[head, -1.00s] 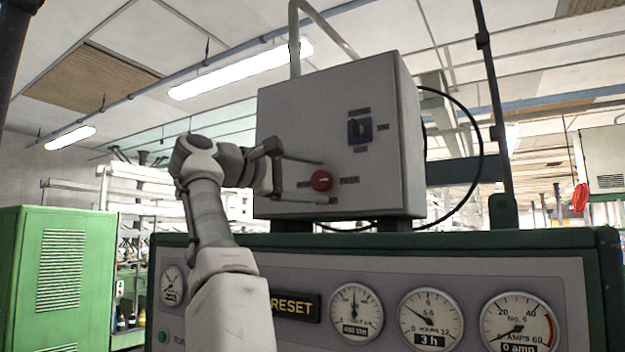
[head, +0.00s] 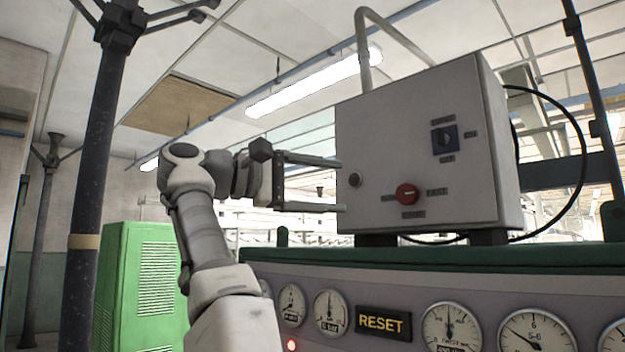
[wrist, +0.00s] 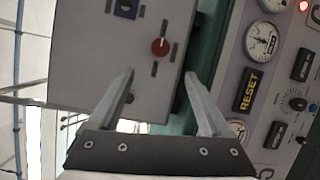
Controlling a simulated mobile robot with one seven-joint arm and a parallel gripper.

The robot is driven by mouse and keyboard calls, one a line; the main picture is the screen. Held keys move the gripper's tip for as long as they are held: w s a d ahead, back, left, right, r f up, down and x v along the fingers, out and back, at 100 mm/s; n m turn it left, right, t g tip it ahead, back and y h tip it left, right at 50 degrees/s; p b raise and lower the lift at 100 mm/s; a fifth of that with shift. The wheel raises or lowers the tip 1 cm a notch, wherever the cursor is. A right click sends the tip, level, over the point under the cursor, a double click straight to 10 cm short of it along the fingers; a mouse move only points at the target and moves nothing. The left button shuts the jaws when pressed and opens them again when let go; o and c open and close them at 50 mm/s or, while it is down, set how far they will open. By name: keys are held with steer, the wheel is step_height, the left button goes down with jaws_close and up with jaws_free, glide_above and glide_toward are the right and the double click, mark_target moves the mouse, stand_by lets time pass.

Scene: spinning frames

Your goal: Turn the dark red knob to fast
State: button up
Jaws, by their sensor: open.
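The dark red knob (head: 406,193) is on the front of the grey control box (head: 392,130). It has a small light mark and labels at its left, right and below; I cannot read these or the setting surely. The knob also shows in the wrist view (wrist: 160,46), ahead of the fingertips. My gripper (head: 341,186) is open and empty, left of the knob and apart from it, its fingers pointing right near the box's left edge. Both fingers also show in the wrist view (wrist: 160,75), with a gap between them.
The box stands on a green-topped panel with gauges (head: 450,325) and a RESET sign (head: 383,322). A green cabinet (head: 140,290) and dark post (head: 90,180) are left.

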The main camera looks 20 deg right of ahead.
steer(key=shift+a, duration=1.4)
